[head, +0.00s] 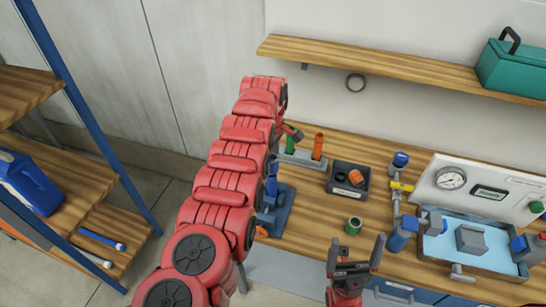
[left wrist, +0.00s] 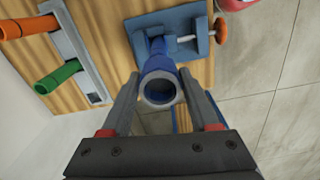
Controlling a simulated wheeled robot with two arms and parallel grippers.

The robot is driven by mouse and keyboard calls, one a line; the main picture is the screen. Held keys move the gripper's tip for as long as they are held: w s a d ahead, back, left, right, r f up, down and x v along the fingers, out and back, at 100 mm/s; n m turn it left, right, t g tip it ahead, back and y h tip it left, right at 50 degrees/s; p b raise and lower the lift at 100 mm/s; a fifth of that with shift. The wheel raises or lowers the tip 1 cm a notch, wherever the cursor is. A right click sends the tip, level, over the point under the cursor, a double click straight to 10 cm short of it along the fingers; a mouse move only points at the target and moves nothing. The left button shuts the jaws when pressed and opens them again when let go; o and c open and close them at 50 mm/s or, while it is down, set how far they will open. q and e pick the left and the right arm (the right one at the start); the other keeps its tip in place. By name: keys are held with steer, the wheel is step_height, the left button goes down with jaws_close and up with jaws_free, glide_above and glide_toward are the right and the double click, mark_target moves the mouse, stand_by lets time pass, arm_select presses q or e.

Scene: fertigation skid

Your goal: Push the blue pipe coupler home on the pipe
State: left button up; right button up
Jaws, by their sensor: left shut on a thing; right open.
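The blue coupler (left wrist: 160,91) shows its grey-rimmed open end to the left wrist camera. My left gripper (left wrist: 160,80) is shut on it, with one finger on each side. Behind the coupler, the blue pipe (left wrist: 157,47) stands in a blue clamp (left wrist: 185,34) with an orange knob. The coupler is in line with the pipe, but its own body hides the joint, so I cannot tell how far on it sits. My right gripper (head: 356,243) is open and empty, near the bench front.
A grey rack with green and orange pipes (head: 318,146) stands behind the clamp. A dark bin (head: 349,180) holds an orange part, and a green fitting (head: 353,226) stands on the bench. A valve line, gauge panel and blue tray (head: 440,250) fill the right side.

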arm_select(q)
steer(key=shift+w+d+f, duration=0.15)
steer(key=shift+f, duration=0.85)
steer(key=shift+b, duration=0.3)
steer(key=shift+f+b, duration=0.6)
steer(key=shift+b, duration=0.05)
steer(key=shift+f, duration=0.15)
steer(key=shift+f+b, duration=0.2)
steer(key=shift+b, duration=0.2)
steer(key=shift+b, duration=0.3)
stand_by(0.4)
steer(key=shift+f, duration=0.1)
